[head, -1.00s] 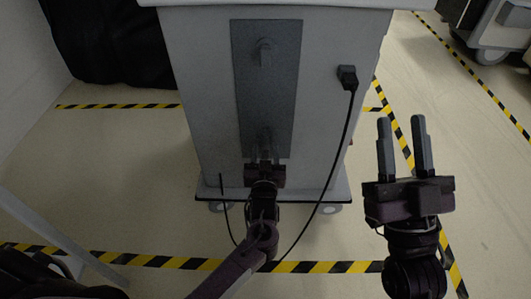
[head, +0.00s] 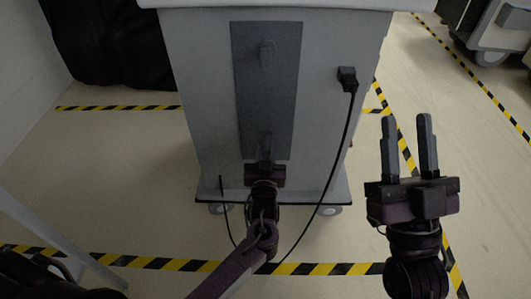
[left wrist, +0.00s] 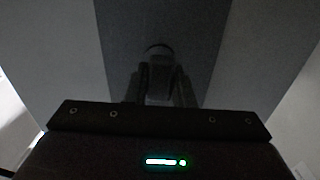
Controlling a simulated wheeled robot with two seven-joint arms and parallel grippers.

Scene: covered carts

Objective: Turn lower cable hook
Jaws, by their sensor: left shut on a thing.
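A grey cart (head: 195,100) stands in front of me with a dark grey panel (head: 266,95) on its face. An upper hook (head: 266,52) sits near the top of the panel. The lower cable hook (left wrist: 159,88) is at the panel's lower end, between the fingers of my left gripper (left wrist: 161,92). My left gripper (head: 265,155) is shut on this hook; in the head view its fingers and the arm hide most of the hook. My right gripper (head: 408,138) is open and empty, to the right of the cart.
A black plug (head: 347,78) with a cable (head: 337,150) hanging down is on the cart's right side. The cart has a base ledge with wheels (head: 330,209). Yellow-black tape (head: 320,268) marks the floor. A dark cover (head: 115,45) is behind at left.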

